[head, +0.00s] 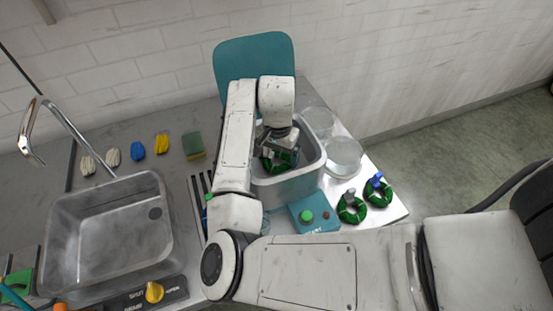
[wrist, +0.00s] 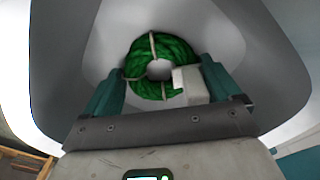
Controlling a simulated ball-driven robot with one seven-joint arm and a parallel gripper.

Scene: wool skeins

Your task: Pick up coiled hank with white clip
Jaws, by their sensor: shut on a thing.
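The coiled hank with the white clip is a green ring of wool (wrist: 152,50) with pale ties, seen in the wrist view. Its white clip (wrist: 190,85) is at the ring's lower right, beside the right finger. My gripper (wrist: 163,88) has its teal fingers on either side of the hank and is shut on it. In the head view my gripper (head: 279,148) points down into the grey tub (head: 290,190), with the green hank (head: 283,166) partly hidden beneath it. I cannot tell whether the hank touches the tub floor.
Two other green hanks, one with a grey clip (head: 351,208) and one with a blue clip (head: 378,190), lie right of the tub. Clear round containers (head: 343,157) stand behind them. A teal button box (head: 311,215) is in front. A sink (head: 105,235) is left.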

